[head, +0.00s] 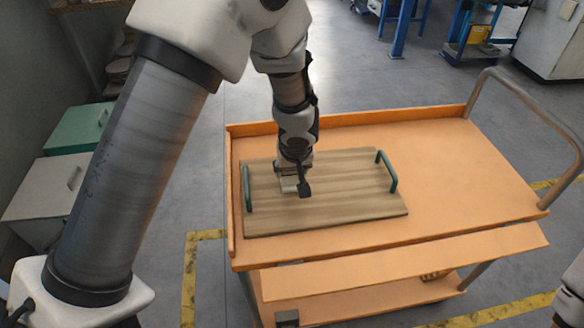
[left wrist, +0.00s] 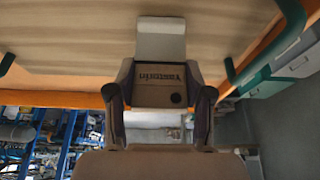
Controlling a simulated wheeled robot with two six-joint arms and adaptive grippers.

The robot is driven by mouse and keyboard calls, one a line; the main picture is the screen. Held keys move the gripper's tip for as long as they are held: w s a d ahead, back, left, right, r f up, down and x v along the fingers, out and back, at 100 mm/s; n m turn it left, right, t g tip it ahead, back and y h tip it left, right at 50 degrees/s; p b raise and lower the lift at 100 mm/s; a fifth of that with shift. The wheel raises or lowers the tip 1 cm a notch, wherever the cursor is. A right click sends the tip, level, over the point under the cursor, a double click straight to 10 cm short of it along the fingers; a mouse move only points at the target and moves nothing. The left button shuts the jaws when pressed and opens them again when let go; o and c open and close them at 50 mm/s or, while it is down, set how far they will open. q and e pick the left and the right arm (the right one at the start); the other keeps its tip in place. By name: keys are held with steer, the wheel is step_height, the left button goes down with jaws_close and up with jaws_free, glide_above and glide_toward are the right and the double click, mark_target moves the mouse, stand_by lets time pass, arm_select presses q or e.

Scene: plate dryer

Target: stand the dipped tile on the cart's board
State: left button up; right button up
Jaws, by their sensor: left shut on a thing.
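My left gripper (head: 293,187) points down over the wooden board (head: 350,185) on the cart, left of the board's middle. It is shut on the dipped tile (head: 289,184), mostly hidden behind the fingers. In the left wrist view the tile (left wrist: 161,40) shows a pale grey-white end toward the board (left wrist: 70,35). A tan part with dark lettering sits between the gripper's fingers (left wrist: 160,88). The tile looks upright; I cannot tell whether it touches the board. My right gripper is not in view.
The orange cart (head: 460,170) has a raised rim and a grey push handle (head: 525,105) at right. Green handles stand at the board's left (head: 247,188) and right (head: 387,171) ends. The cart top right of the board is clear. Lidded bins (head: 45,187) stand at left.

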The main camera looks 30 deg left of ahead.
arm_select(q)
steer(key=o, duration=1.3)
steer(key=shift+w+f, duration=0.1)
steer(key=shift+f, duration=0.1)
steer(key=shift+r, duration=0.1)
steer(key=shift+r+p, duration=0.55)
steer(key=shift+p, duration=0.05)
steer(key=p+v, duration=0.6)
steer(key=v, duration=0.5)
steer(key=shift+s+r+p, duration=0.15)
steer(key=shift+s+p, duration=0.05)
steer(key=shift+p, duration=0.15)
